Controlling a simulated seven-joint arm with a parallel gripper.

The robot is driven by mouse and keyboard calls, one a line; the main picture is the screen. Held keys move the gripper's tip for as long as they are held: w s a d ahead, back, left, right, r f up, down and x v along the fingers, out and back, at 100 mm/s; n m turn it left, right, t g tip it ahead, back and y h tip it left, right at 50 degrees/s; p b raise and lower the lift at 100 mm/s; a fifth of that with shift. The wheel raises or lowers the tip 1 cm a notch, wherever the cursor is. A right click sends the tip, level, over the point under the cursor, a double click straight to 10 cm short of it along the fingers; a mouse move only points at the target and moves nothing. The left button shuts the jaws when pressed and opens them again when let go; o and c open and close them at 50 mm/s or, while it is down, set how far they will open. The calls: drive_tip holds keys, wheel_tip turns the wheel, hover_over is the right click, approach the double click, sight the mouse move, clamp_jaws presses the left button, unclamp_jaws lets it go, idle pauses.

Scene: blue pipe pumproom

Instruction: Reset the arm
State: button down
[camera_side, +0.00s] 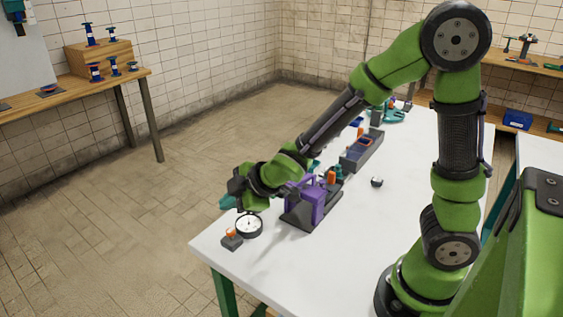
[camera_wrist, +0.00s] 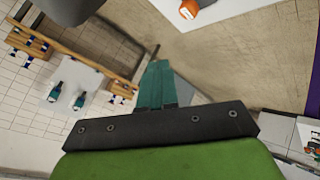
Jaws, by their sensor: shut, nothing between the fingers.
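My gripper (camera_side: 228,201) is at the end of my green arm, above the near left end of the white table (camera_side: 340,262) in the side view. Its teal fingers (camera_wrist: 157,84) are together and empty in the wrist view. A round white gauge (camera_side: 249,225) with a black rim is on the table just below and right of the fingers. A small grey block with an orange top (camera_side: 231,238) is beside the gauge. It seems to be the orange-and-grey piece at the top of the wrist view (camera_wrist: 190,9).
A purple device (camera_side: 306,202) on a dark base stands close right of my wrist. Behind it are a dark tray (camera_side: 362,150) and a small dark cube (camera_side: 377,182). A wooden bench (camera_side: 75,95) with blue-and-red parts is far left. Open floor lies left of the table.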

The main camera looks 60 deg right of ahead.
drive_tip(key=s+d+r+m+g, duration=0.1)
drive_tip(key=s+d+r+m, duration=0.1)
drive_tip(key=s+r+m, duration=0.4)
drive_tip(key=s+d+r+m, duration=0.3)
drive_tip(key=s+r+m, duration=0.4)
drive_tip(key=s, duration=0.5)
drive_tip(key=shift+m+g, duration=0.4)
drive_tip(key=shift+m, duration=0.8)
